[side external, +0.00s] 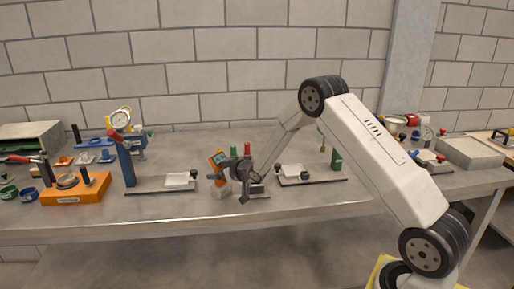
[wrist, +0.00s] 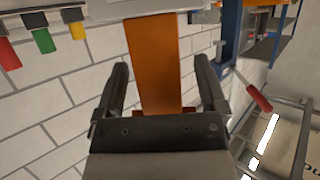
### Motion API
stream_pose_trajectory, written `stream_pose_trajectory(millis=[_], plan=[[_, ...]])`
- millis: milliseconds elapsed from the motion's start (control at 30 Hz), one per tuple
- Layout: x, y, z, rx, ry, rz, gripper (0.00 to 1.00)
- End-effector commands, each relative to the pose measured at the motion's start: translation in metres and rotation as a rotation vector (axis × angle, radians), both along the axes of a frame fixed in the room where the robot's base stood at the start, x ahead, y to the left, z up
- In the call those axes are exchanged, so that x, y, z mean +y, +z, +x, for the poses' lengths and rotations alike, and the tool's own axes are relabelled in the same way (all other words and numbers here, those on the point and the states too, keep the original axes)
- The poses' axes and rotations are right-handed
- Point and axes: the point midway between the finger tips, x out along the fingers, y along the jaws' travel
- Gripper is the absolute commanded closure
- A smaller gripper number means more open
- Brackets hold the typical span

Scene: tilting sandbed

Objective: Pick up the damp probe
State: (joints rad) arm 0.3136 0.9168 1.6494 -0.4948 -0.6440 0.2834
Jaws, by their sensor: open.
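In the wrist view a flat orange body (wrist: 152,65) runs from the top edge down between the two dark fingers of my gripper (wrist: 160,72). The fingers are open, with a gap on each side of the orange body. Its lower end is hidden behind the gripper's palm. At this size I cannot tell whether a finger touches it in the side view.
A blue post with a dial gauge (side external: 121,117) stands to the left, with a flat plate (side external: 178,181) beside it. An orange block (side external: 75,190) is farther left. A green-posted stand (side external: 337,160) is right of my gripper. The bench front is clear.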

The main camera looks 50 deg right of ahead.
Motion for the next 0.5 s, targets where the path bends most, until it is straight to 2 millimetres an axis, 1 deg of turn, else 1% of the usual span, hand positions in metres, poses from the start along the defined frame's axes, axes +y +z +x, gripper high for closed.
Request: stream_pose_trajectory(millis=[233,267,300,367,400,467,500], plan=[[-0.0001,0.0002,-0.0001,0.0,0.0,0.0,0.09],[-0.0001,0.0001,-0.0002,0.0,0.0,0.0,0.12],[-0.0001,0.0001,-0.0003,0.0,0.0,0.0,0.25],[-0.0001,0.0002,-0.0002,0.0,0.0,0.0,0.44],[-0.0001,0.0002,-0.0002,0.0,0.0,0.0,0.56],[-0.0001,0.0002,-0.0002,0.0,0.0,0.0,0.76],[-0.0001,0.0002,-0.0002,0.0,0.0,0.0,0.88]])
